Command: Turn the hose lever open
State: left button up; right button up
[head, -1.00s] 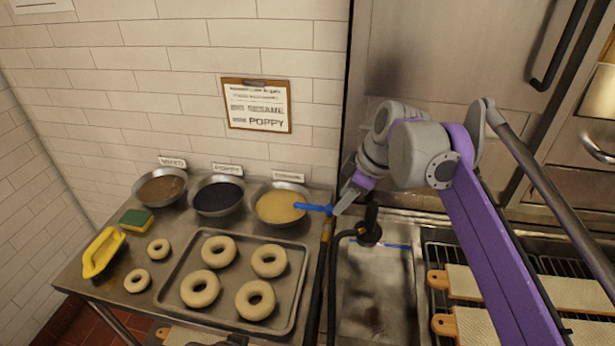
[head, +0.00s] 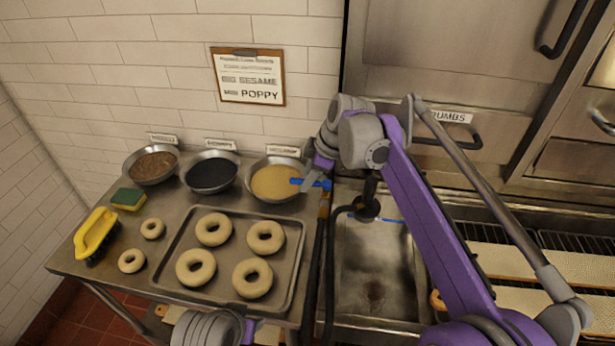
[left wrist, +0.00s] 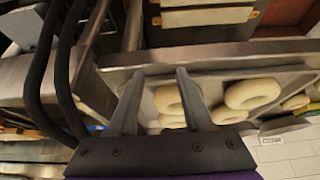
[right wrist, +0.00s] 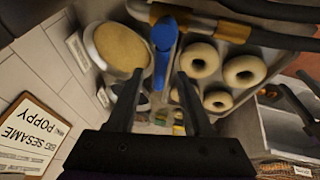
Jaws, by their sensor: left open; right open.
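The blue hose lever (head: 310,183) points left over the right side of the pale seed bowl in the head view. It also shows in the right wrist view (right wrist: 163,38), hanging down from a brass-coloured pipe (right wrist: 205,22). My right gripper (right wrist: 157,78) is open. In that view the lever's lower end lies between its fingertips; I cannot tell whether they touch it. In the head view my right gripper (head: 322,166) is beside the lever and partly hidden by its arm. My left gripper (left wrist: 155,76) is open and empty, near the tray's edge.
A tray (head: 168,262) of bagels, a pale seed bowl (head: 276,183) and a black seed bowl (head: 211,174) stand left of the lever. A black hose (head: 331,240) and a sink basin (head: 376,285) are at the right. Small bare table areas show at front left.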

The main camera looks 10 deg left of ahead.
jog(key=shift+f, duration=0.2)
jog(key=shift+c, duration=0.2)
grip_shut()
dwell(1.2)
